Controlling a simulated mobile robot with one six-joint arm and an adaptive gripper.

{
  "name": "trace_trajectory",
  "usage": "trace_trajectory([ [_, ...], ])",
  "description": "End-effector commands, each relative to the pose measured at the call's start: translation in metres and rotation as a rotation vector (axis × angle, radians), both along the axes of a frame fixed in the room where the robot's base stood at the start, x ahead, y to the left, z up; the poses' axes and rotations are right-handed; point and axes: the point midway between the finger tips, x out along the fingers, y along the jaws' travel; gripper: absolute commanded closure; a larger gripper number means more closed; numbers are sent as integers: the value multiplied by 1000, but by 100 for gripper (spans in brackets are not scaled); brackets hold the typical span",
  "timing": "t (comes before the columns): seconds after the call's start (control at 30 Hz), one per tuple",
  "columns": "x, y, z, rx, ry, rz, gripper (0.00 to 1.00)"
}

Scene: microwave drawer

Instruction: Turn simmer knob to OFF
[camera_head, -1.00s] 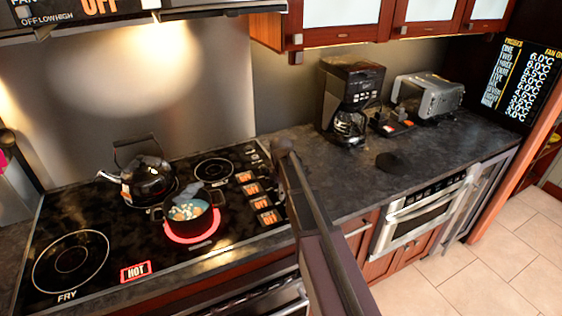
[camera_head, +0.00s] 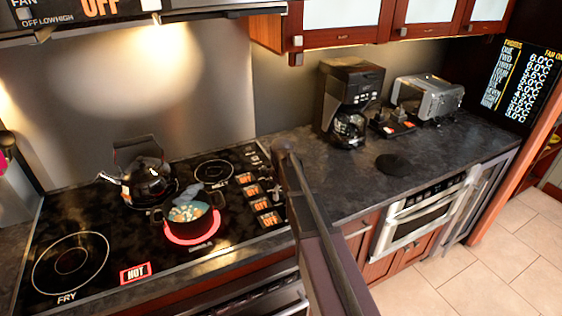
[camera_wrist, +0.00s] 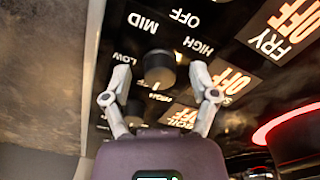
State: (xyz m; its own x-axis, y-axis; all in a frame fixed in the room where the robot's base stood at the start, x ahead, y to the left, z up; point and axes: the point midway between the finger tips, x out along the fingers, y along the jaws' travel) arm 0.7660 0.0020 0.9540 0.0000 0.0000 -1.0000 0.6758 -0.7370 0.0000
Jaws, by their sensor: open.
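In the wrist view, a round black knob (camera_wrist: 158,68) stands on the dark stove panel, with LOW, MID, HIGH and OFF printed around it, upside down. Its own name label is too blurred to read surely. A display reading OFF (camera_wrist: 235,80) is beside it. My gripper (camera_wrist: 160,74) is open, with one finger on each side of the knob; contact cannot be told. In the head view, my arm partly hides the stove's right-hand controls. A pot (camera_head: 187,215) with pale pieces in it stands on a glowing red burner (camera_head: 210,232) marked SIMMER.
A kettle (camera_head: 147,184) stands behind the pot. The front-left burner (camera_head: 70,260) is bare, with a red HOT sign (camera_head: 135,273) near it. More orange displays (camera_head: 262,204) line the stove's right side. A coffee maker (camera_head: 347,105) and toaster (camera_head: 427,97) stand on the right counter.

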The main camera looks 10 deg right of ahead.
Motion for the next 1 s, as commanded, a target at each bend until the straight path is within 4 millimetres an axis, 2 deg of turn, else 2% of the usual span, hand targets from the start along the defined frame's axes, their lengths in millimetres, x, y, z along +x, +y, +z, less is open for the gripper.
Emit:
trace_trajectory([
  [1.0,0,1,0,0,0,-679,24],
])
